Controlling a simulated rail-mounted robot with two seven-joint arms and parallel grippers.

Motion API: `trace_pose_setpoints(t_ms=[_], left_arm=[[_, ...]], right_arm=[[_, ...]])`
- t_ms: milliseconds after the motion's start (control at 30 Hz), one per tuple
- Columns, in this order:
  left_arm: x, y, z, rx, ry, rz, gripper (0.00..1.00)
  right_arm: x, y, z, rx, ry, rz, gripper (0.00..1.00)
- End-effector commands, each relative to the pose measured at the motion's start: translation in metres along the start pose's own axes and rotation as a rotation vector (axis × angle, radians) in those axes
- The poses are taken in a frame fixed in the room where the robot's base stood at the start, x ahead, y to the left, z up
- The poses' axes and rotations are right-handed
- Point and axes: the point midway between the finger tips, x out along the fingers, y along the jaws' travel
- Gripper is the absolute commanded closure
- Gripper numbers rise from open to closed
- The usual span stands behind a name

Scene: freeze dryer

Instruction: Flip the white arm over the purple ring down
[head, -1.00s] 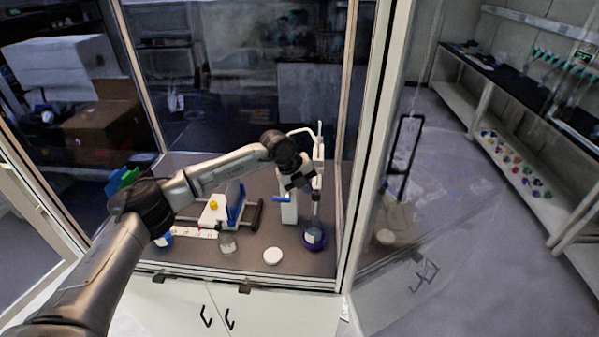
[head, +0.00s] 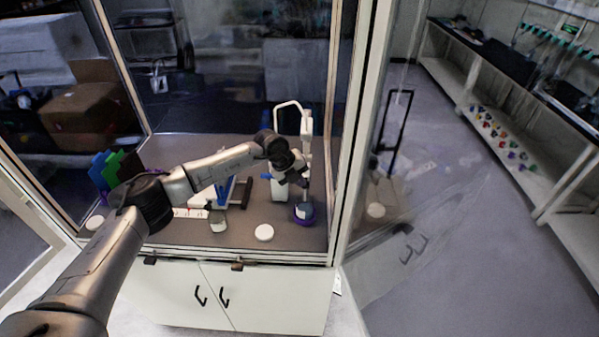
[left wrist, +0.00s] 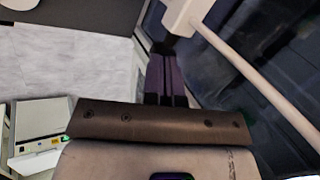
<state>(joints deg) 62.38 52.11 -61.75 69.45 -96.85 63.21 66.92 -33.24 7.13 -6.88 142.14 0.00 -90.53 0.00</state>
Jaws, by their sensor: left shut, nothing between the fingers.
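The white arm (head: 306,130) stands upright at the right of the enclosure, with a white bent bar at its top. Below it, the purple ring (head: 304,220) sits around the base of a flask on the dark floor. My left gripper (head: 303,183) is shut and empty, in front of the white arm's lower part and above the purple ring. Whether it touches the arm cannot be told. In the left wrist view, my dark shut fingers (left wrist: 165,80) point towards a white end piece (left wrist: 183,18) with a long pale bar. My wrist hides part of the white stand.
A white round lid (head: 264,232) and a small glass beaker (head: 218,222) stand left of the ring. A blue-and-white device (head: 224,190) is behind my forearm. The enclosure's right frame post (head: 352,130) is close to the stand.

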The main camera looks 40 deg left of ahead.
Motion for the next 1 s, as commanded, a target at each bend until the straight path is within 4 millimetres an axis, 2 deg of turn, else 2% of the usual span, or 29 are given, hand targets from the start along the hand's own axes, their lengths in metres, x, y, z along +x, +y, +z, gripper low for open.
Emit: trace_pose_setpoints(t_ms=[33, 100, 300, 767, 1000], left_arm=[[0.021, 0.011, -0.001, -0.001, 0.003, 0.002, 1.00], [0.037, 0.019, -0.001, 0.000, 0.004, 0.002, 1.00], [0.061, 0.033, -0.001, 0.000, 0.002, 0.001, 1.00], [0.066, 0.036, -0.001, 0.000, 0.000, 0.005, 1.00], [0.049, 0.030, -0.002, 0.003, 0.002, 0.004, 1.00]], right_arm=[[0.013, -0.001, 0.004, 0.001, -0.001, -0.001, 0.04], [0.020, -0.001, 0.006, 0.002, -0.001, -0.002, 0.04], [0.029, -0.003, 0.009, 0.007, -0.001, -0.005, 0.04], [0.029, -0.003, 0.009, 0.008, 0.000, -0.006, 0.04], [0.011, -0.001, 0.003, 0.002, 0.000, -0.001, 0.04]])
